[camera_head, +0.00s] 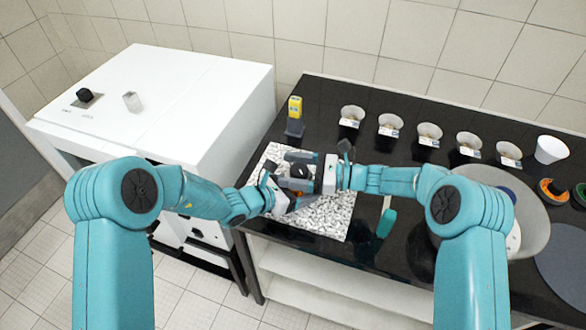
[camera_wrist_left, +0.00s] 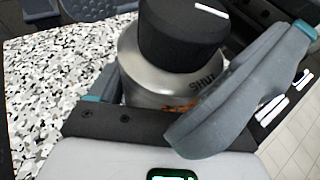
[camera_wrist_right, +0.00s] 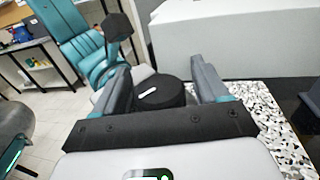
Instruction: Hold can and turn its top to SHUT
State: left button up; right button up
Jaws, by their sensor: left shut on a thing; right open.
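The can (camera_wrist_left: 150,85) is silver with a black round top (camera_wrist_left: 182,32) that bears a white mark line. The word SHUT is printed on the can's shoulder in the left wrist view; the mark line does not visibly sit over it. My left gripper (camera_head: 282,190) is shut on the can's body, over the speckled mat (camera_head: 325,213). My right gripper (camera_head: 312,172) is open, and its two fingers stand on either side of the black top, which also shows in the right wrist view (camera_wrist_right: 160,93). In the head view the grippers hide most of the can.
Several small bowls with labels (camera_head: 390,125) line the back. A teal-handled tool (camera_head: 386,222) lies right of the mat. A large grey pan (camera_head: 535,222) is at right. A white machine (camera_head: 150,100) stands at left.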

jog(key=c, duration=1)
jog(key=shift+m+t, duration=0.3)
jog(key=m+t, duration=0.1)
jog(key=t, duration=0.1)
jog(key=m+t+h, duration=0.1)
jog(key=t, duration=0.1)
jog(key=shift+w+r+m+t, duration=0.1)
jog(key=shift+w+m+t, duration=0.1)
jog(key=shift+m+t, duration=0.15)
jog(key=shift+w+m+t+h, duration=0.15)
jog(key=shift+m+t+h, duration=1.05)
jog(key=shift+t, duration=0.35)
jog(key=shift+d+m, duration=0.1)
jog(key=shift+m, duration=0.15)
